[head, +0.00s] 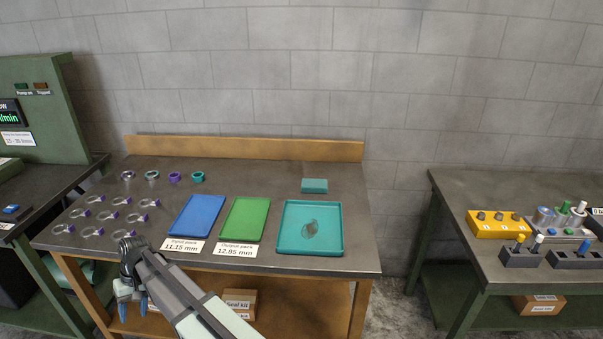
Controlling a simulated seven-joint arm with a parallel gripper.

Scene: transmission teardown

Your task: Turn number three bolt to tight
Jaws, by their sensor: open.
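My gripper (133,308) hangs at the front edge of the middle bench, left of centre, with its fingertips pointing down. It is open with nothing between the fingers. It is below the bench top's front edge in the picture and apart from the parts on it. No bolt marked number three can be made out. On the right bench, a yellow block (490,231) holds several dark round-topped pieces (499,216); the markings on its front are too small to read.
The middle bench (265,261) carries a blue tray (198,216), a green tray (245,219), a teal tray (337,248) holding a clear item, a teal block (314,185) and several rings. Dark racks (520,259) stand on the right bench. A green panel (45,110) stands left. A gap separates the benches.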

